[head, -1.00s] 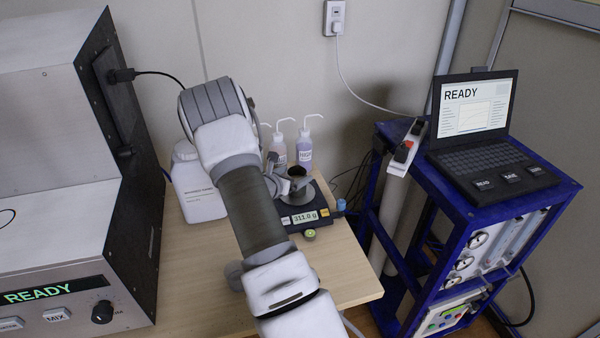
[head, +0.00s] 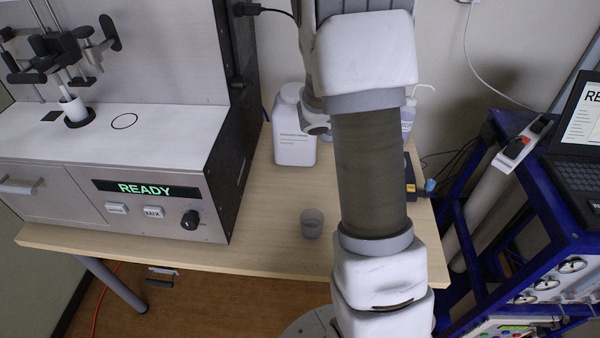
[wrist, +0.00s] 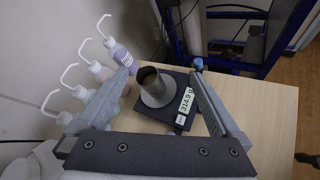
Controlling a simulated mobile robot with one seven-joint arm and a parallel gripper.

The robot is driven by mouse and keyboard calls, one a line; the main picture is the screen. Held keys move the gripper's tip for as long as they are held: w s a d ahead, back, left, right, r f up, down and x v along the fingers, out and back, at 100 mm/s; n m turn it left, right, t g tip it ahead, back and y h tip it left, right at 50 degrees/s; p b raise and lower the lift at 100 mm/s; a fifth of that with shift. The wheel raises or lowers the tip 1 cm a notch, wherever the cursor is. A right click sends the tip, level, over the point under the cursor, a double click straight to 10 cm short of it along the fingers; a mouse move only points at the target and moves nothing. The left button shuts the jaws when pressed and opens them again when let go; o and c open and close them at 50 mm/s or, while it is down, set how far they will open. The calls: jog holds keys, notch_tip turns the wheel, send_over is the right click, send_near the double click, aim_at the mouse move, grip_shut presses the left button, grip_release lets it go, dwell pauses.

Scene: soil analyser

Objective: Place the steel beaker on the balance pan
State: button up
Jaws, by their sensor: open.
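The steel beaker (wrist: 149,77), a grey cylinder with dark brown contents, stands upright on the round pan of the dark balance (wrist: 181,82) in the wrist view. The balance display (wrist: 186,100) is lit and reads about 314.9 g. My gripper (wrist: 158,73) is open, with one finger on each side of the beaker and a visible gap to each. In the head view my arm hides the beaker, the gripper and most of the balance; only the balance's right edge (head: 410,182) shows.
Wash bottles (wrist: 119,52) stand left of the balance in the wrist view. The analyser (head: 120,165) reads READY at left. A blue cart (head: 480,190) stands at right.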

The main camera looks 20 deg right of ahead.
jog(key=s+a+r+m+t+y, duration=0.1)
jog(key=s+a+r+m+y, duration=0.3)
jog(key=a, duration=0.6)
jog(key=s+a+r+m+t+y, duration=0.2)
jog(key=s+a+r+m+y, duration=0.2)
jog(key=s+a, duration=0.3)
jog(key=s+a+r+m+t+y, duration=0.1)
jog(key=s+a+r+m+y, duration=0.3)
jog(key=a, duration=0.9)
jog(key=s+r+m, duration=0.1)
jog(key=s, duration=0.1)
jog(key=shift+s+a+r+m, duration=0.15)
jog(key=shift+s+m, duration=0.15)
jog(key=shift+m, duration=0.1)
